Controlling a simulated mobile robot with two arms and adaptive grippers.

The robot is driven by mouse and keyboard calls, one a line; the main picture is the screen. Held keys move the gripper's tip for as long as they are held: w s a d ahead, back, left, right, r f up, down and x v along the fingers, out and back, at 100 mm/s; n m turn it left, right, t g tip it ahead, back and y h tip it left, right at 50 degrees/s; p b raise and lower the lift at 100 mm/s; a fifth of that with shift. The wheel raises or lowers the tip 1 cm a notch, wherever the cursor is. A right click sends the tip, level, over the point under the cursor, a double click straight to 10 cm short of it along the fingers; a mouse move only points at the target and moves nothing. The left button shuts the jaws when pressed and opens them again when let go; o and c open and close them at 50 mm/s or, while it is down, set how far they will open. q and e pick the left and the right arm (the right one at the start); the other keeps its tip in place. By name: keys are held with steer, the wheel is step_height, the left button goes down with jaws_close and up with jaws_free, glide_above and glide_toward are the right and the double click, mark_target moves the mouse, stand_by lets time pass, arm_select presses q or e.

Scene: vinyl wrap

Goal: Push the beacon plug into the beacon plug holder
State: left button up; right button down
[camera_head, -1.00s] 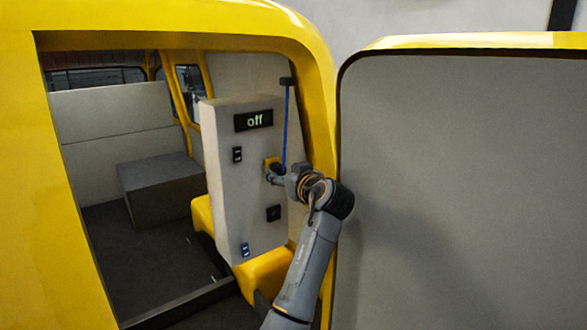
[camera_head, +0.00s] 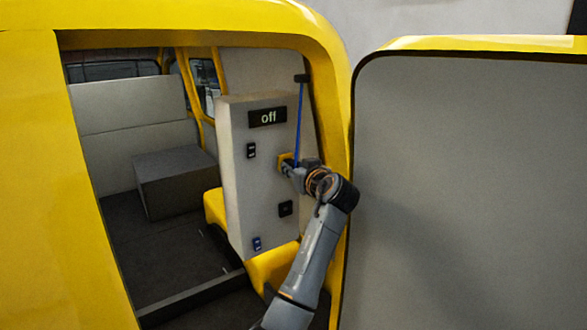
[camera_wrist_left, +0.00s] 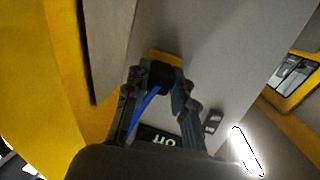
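The beacon plug (camera_wrist_left: 160,75) is a black block with a blue cable, between the fingers of my left gripper (camera_wrist_left: 157,84) in the left wrist view. The fingers appear closed on its sides. The yellow beacon plug holder (camera_wrist_left: 165,56) is directly beyond the plug; the plug's far end overlaps it, and I cannot tell how deep it sits. In the head view, the holder (camera_head: 284,160) is on the right side of the grey panel, with my left gripper (camera_head: 290,170) right at it. The plug is mostly hidden there by my gripper. My right gripper is not in view.
The grey panel (camera_head: 237,190) carries a display reading "off" (camera_head: 268,117), and several switches. The blue cable (camera_head: 299,125) rises to a black mount above. The yellow door frame (camera_head: 335,110) and an open grey door (camera_head: 470,190) stand close right of my arm.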

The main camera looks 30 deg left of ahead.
arm_select(q)
jaws_close()
steer(key=shift+d, duration=0.2)
steer(key=shift+s+d, duration=0.15)
steer(key=shift+d, duration=0.15)
steer(key=shift+d+b, duration=0.1)
steer(key=shift+b, duration=0.2)
steer(key=s+d+b, duration=0.1)
steer(key=s+d, duration=0.1)
steer(key=d, duration=0.4)
steer(key=shift+s+d+b, duration=0.2)
steer(key=shift+s+b, duration=0.1)
stand_by(0.7)
